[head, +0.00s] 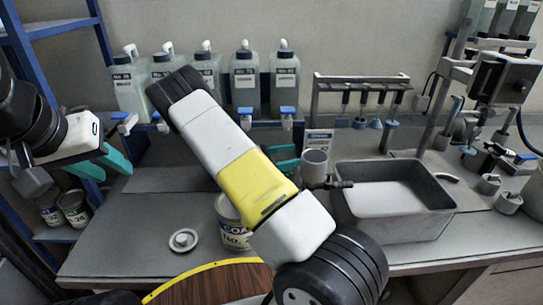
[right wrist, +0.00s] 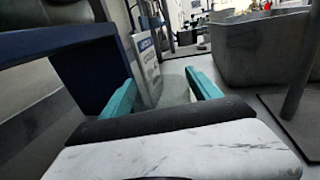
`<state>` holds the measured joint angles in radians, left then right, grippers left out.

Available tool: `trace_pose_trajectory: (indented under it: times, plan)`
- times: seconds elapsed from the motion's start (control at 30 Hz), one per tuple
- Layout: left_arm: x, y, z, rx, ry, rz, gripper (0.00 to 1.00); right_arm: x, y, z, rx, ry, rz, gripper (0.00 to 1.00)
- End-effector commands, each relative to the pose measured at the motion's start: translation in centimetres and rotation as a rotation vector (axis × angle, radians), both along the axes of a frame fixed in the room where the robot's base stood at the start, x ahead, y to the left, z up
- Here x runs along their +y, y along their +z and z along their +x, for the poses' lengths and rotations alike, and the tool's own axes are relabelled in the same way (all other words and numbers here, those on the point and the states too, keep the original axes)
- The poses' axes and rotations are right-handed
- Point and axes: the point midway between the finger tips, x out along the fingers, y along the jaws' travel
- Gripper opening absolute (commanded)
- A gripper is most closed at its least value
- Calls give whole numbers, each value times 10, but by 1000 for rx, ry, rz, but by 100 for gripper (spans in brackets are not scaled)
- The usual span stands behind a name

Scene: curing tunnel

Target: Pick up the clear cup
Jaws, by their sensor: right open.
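The clear cup (head: 315,163) looks greyish and see-through, standing upright on the bench just left of the grey basin. In the right wrist view the cup (right wrist: 174,88) shows faintly between the two teal fingers, its lower part hidden by my gripper. My right gripper (right wrist: 163,75) is open, its fingers on either side of the cup in that view; contact cannot be made out. In the head view my right arm largely hides this gripper (head: 286,160), beside the cup. My left gripper (head: 102,164) is open and empty at the far left, away from the cup.
The grey basin (head: 400,225) stands right of the cup. A small sign card (head: 319,138) stands behind it; the card is also in the right wrist view (right wrist: 147,65). A labelled can (head: 234,232) and a round lid (head: 184,240) are nearer. Several bottles (head: 284,80) line the back.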

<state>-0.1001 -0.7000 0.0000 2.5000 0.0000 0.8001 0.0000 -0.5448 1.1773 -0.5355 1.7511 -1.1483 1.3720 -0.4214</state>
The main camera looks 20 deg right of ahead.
Motion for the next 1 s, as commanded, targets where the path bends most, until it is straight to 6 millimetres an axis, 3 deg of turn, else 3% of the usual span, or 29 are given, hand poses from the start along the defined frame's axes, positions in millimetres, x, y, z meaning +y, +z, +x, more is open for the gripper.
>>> trace_pose_trajectory:
  times: [0.1, 0.33, 0.67, 1.0]
  plan:
    - [0, 0, 0, 0, 0, 0, 36, -15, 0, -1, 0, -1, 0, 71]
    - [0, 0, 0, 0, 0, 0, 36, -18, 0, 0, -1, 1, 0, 71]
    - [0, 0, 0, 0, 0, 0, 36, -17, 0, 0, -1, 1, 0, 8]
    - [0, 0, 0, 0, 0, 0, 36, -17, 2, 0, -1, 1, 0, 8]
